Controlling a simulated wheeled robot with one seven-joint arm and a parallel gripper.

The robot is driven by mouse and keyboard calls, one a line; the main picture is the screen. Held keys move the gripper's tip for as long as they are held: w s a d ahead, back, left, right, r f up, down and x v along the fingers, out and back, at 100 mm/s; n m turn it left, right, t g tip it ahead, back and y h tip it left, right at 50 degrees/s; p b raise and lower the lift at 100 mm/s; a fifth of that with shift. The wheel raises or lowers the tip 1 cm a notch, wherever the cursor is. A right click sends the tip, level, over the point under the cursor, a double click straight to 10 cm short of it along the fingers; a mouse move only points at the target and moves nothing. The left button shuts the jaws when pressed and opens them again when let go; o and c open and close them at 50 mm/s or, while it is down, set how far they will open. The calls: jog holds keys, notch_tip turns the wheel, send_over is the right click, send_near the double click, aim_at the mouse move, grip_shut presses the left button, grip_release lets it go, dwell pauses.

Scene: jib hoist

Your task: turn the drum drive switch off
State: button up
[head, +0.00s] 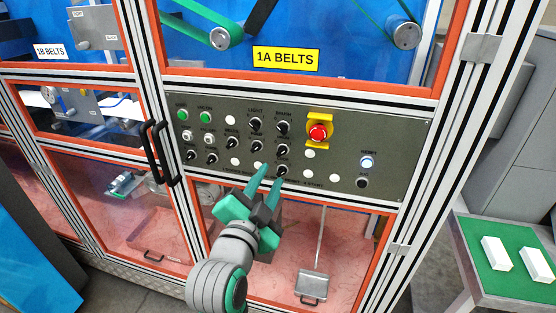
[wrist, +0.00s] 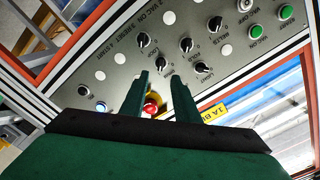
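The grey control panel (head: 400,150) carries several black rotary switches. The small labels are mostly too blurred to read, so I cannot tell which is the drum drive switch. One switch (head: 282,151) is below the brush switch (head: 283,127), with another (head: 282,170) under it. My gripper (head: 270,174) is open and empty in front of the panel's lower middle. In the wrist view its two fingers (wrist: 161,80) are apart, with one black switch (wrist: 162,63) appearing just beyond the gap between them. I see no contact. The fingers hide part of the panel.
A red emergency stop (head: 318,133) on a yellow plate sits right of the switches. Green buttons (head: 205,117) are at the left, and a lit button (head: 366,162) is at the right. A black door handle (head: 158,152) stands left of the panel. A side table (head: 500,287) holds white blocks.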

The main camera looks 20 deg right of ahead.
aim_at(280, 154)
jog(key=x, duration=0.9)
jog(key=shift+a, duration=0.15)
grip_shut()
